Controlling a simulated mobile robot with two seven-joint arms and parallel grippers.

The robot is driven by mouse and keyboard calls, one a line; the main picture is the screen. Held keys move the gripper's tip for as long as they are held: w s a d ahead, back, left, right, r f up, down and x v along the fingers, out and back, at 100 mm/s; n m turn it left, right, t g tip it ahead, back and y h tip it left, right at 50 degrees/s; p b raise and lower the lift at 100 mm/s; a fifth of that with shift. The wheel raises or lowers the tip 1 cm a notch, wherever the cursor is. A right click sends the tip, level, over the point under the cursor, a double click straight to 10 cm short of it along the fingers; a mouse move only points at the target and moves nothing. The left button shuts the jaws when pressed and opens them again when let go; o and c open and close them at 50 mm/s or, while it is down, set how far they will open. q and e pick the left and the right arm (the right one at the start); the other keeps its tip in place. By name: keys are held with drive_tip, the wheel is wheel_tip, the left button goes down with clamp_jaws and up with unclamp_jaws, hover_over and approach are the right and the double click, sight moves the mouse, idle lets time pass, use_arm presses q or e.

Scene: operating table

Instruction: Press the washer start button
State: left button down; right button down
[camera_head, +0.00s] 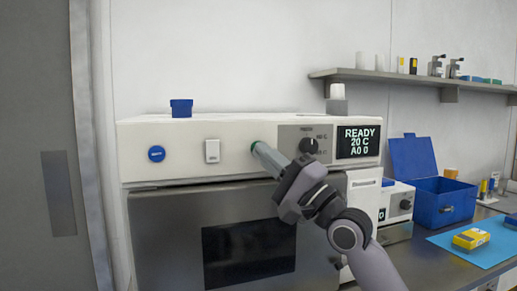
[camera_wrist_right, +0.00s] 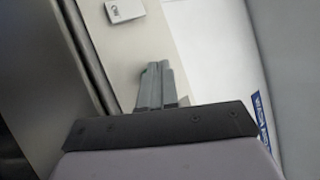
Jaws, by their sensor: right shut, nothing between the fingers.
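The washer (camera_head: 225,165) is a cream-fronted machine with a dark window in its steel door. Its display (camera_head: 358,141) reads READY, 20 C, A0 0. A green round button (camera_head: 254,146) sits on the front panel, partly hidden by my fingertips. My right gripper (camera_head: 265,152) is shut and empty, with its fingertips at the green button; I cannot tell whether they touch it. In the right wrist view the shut fingers (camera_wrist_right: 155,72) point at the panel, with a sliver of green beside their tips. My left gripper is not in view.
A small blue box (camera_head: 181,108) stands on top. To the right are an open blue case (camera_head: 442,203) and a yellow device (camera_head: 470,239) on a blue mat.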

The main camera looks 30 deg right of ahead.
drive_tip(key=shift+w+d, duration=0.1)
drive_tip(key=shift+w, duration=0.3)
idle(0.5)
drive_tip(key=shift+s, duration=0.1)
drive_tip(key=shift+s+p, duration=0.35)
drive_tip(key=shift+s, duration=0.35)
drive_tip(key=shift+s+a, duration=0.1)
drive_tip(key=shift+a, duration=0.1)
drive_tip(key=s+p, duration=0.1)
drive_tip(key=s, duration=0.1)
drive_tip(key=s+a, duration=0.1)
drive_tip(key=s, duration=0.1)
drive_tip(key=shift+s+p, duration=0.3)
drive_tip(key=shift+p, duration=0.1)
idle(0.5)
